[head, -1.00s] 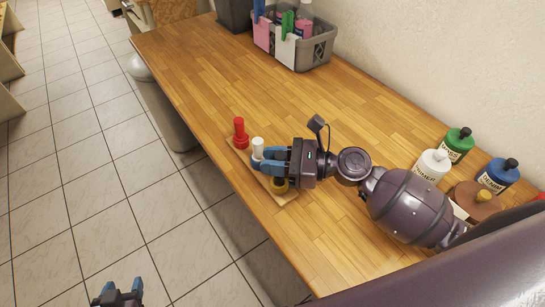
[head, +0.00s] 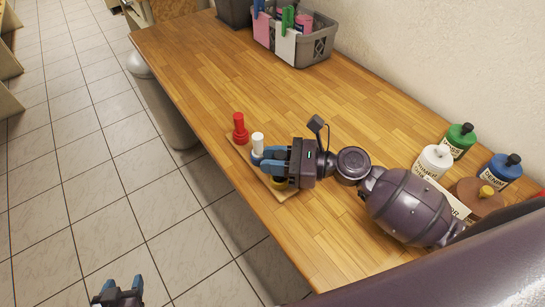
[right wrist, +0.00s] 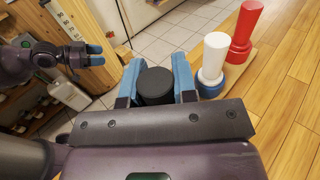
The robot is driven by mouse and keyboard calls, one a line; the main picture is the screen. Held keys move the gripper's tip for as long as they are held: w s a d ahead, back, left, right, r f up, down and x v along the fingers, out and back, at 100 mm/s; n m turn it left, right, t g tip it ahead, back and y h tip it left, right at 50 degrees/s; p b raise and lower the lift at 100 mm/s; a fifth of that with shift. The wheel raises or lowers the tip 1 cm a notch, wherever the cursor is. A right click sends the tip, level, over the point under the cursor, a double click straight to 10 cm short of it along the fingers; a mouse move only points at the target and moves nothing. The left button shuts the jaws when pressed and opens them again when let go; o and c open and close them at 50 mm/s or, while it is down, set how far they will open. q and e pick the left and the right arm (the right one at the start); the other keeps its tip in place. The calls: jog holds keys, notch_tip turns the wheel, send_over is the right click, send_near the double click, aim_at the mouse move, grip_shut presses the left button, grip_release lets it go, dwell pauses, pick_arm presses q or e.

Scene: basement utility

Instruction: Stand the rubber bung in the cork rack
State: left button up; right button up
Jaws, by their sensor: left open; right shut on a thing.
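The rubber bung, a short black cylinder (right wrist: 155,87), is between the blue fingers of my right gripper (right wrist: 155,78), which is shut on it. In the head view this gripper (head: 268,161) is at the near end of the cork rack, a flat wooden board (head: 286,194), and hides the bung. Whether the bung touches the yellow piece cannot be told. My left gripper (head: 118,291) is open and empty over the floor.
Green (head: 459,139), white (head: 433,162) and blue (head: 500,172) bottles stand on the right of the wooden worktop, beside a brown container (head: 476,196). A grey basket (head: 318,47) stands at the back. The middle of the worktop is clear.

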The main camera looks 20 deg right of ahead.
pick_arm(q)
jog(key=shift+f+b, duration=0.65)
jog(key=shift+f, duration=0.1)
pick_arm(e)
jog(key=shift+f, duration=1.1)
jog(key=o, duration=1)
jog(key=shift+r, duration=0.3)
pick_arm(q)
jog(key=shift+s+r+p, duration=0.35)
jog(key=shift+r+p, duration=0.3)
jog(key=shift+p, duration=0.4)
jog(key=shift+s+r+p, duration=0.3)
jog(key=shift+r+p, duration=0.3)
jog(key=shift+p, duration=0.45)
pick_arm(e)
notch_tip(320, 180, up, 20)
jog(key=shift+f, duration=0.25)
pick_arm(q)
jog(key=shift+a, duration=0.15)
pick_arm(e)
jog(key=shift+a, duration=0.15)
